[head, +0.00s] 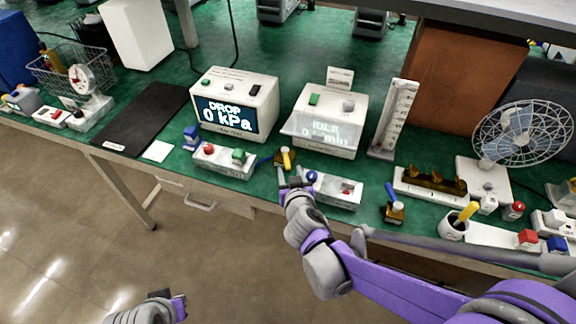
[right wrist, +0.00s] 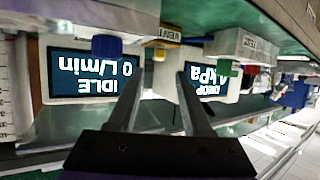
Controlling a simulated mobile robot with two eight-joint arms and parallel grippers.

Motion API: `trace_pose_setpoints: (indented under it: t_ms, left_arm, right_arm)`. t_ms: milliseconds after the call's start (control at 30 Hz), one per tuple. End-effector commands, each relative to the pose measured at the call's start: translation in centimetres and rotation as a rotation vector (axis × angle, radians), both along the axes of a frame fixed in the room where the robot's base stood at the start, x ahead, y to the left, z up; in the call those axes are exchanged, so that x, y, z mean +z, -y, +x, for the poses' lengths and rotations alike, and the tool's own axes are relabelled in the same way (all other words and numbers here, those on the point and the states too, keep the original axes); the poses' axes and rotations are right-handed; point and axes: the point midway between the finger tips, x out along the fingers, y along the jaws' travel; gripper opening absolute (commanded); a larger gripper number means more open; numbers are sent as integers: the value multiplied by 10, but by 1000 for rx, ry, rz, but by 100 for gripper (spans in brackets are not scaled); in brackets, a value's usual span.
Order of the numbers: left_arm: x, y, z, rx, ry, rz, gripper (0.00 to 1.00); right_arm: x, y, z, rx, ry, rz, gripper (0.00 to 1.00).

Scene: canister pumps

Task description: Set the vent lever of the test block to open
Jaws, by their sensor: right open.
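A small brass valve with a yellow lever (head: 286,157) stands between two white blocks near the bench's front edge. In the right wrist view, which is upside down, the yellow lever (right wrist: 160,52) sits beside a label reading VENT. The white block with red and green knobs (head: 223,162) is on its left; the block with a blue knob (head: 333,190) is on its right. My right gripper (head: 292,176) is open and empty, just in front of the lever, its fingers apart on either side in the wrist view (right wrist: 160,85). My left gripper (head: 180,304) is low, away from the bench; its jaw state is unclear.
Behind stand a display reading DROP 0 kPa (head: 235,108) and one reading IDLE (head: 325,120). To the right are a brass valve with a blue lever (head: 394,208), a cup (head: 453,226) and a fan (head: 522,135). A black mat (head: 140,120) lies left.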

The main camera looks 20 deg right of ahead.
Motion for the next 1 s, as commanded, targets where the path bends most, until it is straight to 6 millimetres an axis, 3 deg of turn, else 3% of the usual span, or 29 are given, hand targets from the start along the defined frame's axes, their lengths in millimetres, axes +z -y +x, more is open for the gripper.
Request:
trace_pose_setpoints:
  t_ms: [100,300,733,1000]
  left_arm:
    - [-6,0,-1,0,-2,0,0]
    - [-9,0,-1,0,-3,0,0]
    - [-10,0,-1,0,-3,0,0]
    - [-10,0,-1,0,-3,0,0]
  right_arm:
    - [-11,3,22,-1,0,1,50]
    - [-21,6,47,-1,-1,0,50]
    - [-24,7,56,0,-1,1,50]
    - [-24,7,56,-1,-1,1,1]
